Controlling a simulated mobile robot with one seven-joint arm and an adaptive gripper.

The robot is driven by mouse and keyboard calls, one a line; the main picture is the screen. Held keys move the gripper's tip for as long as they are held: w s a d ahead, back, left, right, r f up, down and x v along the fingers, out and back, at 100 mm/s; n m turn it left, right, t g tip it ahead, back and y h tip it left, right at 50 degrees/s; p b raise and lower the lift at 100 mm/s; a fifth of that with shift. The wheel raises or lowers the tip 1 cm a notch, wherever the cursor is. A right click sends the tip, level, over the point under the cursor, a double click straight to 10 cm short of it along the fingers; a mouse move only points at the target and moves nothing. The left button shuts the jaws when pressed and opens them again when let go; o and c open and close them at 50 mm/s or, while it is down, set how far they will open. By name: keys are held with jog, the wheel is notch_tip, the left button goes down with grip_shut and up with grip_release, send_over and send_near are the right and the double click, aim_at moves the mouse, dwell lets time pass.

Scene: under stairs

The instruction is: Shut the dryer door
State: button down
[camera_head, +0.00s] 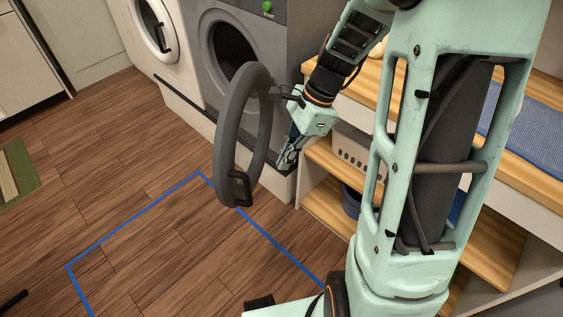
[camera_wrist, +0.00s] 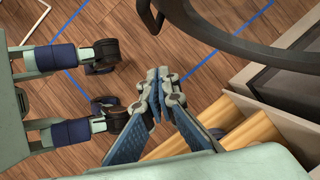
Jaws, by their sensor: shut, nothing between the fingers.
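The grey dryer (camera_head: 218,50) stands against the wall, its round drum opening dark and uncovered. Its ring-shaped grey door (camera_head: 233,125) is swung wide open, out over the floor, with a dark handle (camera_head: 240,188) low on its free edge. My gripper (camera_head: 285,163) is shut and empty, to the right of the door ring, on its hinge side and partly close behind it. In the wrist view, the shut fingertips (camera_wrist: 158,88) point down over the floor, and the door ring (camera_wrist: 240,40) curves across the top right. I cannot tell whether the gripper touches the door.
A white washer (camera_head: 152,30) with its door shut stands left of the dryer. A wooden shelf unit (camera_head: 325,160) with a basket (camera_head: 352,150) is close on the right. Blue tape (camera_head: 130,235) marks the open wooden floor in front.

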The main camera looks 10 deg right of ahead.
jog(key=a+f+b, duration=0.2)
jog(key=a+f, duration=0.4)
jog(key=shift+s+a+f, duration=0.3)
jog(key=shift+s+f, duration=0.05)
jog(key=shift+s, duration=0.05)
